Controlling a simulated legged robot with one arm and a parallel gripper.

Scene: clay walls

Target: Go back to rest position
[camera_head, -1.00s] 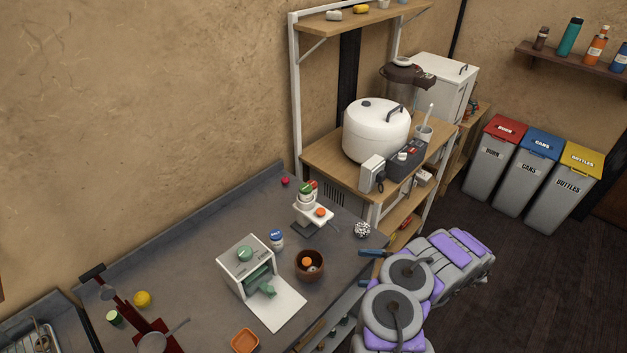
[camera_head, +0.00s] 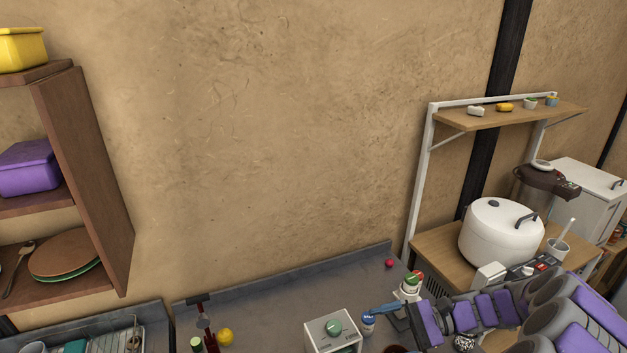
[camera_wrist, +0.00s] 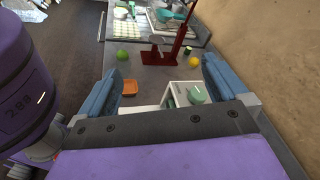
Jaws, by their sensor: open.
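My gripper (camera_head: 388,309) is at the lower right of the head view, over the grey counter, with blue fingers pointing left. In the wrist view my gripper (camera_wrist: 158,95) is open, its two blue fingers wide apart with nothing held between them. Beyond and below the fingers lies the counter (camera_wrist: 150,77). The white box-like device (camera_wrist: 180,97) with a green top piece lies below, between the fingers. My purple and grey arm runs in from the lower right of the head view.
A white pot (camera_head: 500,236) stands on the wooden shelf unit at right. A red stand (camera_wrist: 166,50), yellow ball (camera_wrist: 194,61) and orange dish (camera_wrist: 129,87) are on the counter. A wooden wall cabinet (camera_head: 95,180) is at left. The wall between is bare.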

